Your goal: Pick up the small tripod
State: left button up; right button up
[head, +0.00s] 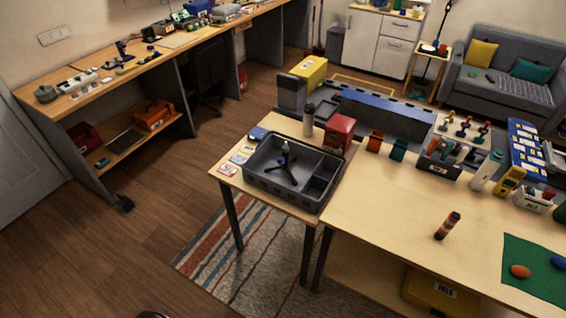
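The small tripod (284,158) is black with spread legs. It stands upright in the large left compartment of a grey divided tray (283,196). The tray sits on the near left end of the light wooden table. Neither of my grippers can be made out in the head view. A dark rounded shape shows at the bottom edge, too cut off to identify.
Small cards (228,170) lie left of the tray. A bottle (307,120) and a red box (340,132) stand behind it. The table between tray and cylinder is clear.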

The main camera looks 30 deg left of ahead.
aim_at(285, 167)
jog(key=u, duration=2.45)
jog(key=i, duration=2.95)
jog(key=z, duration=1.65)
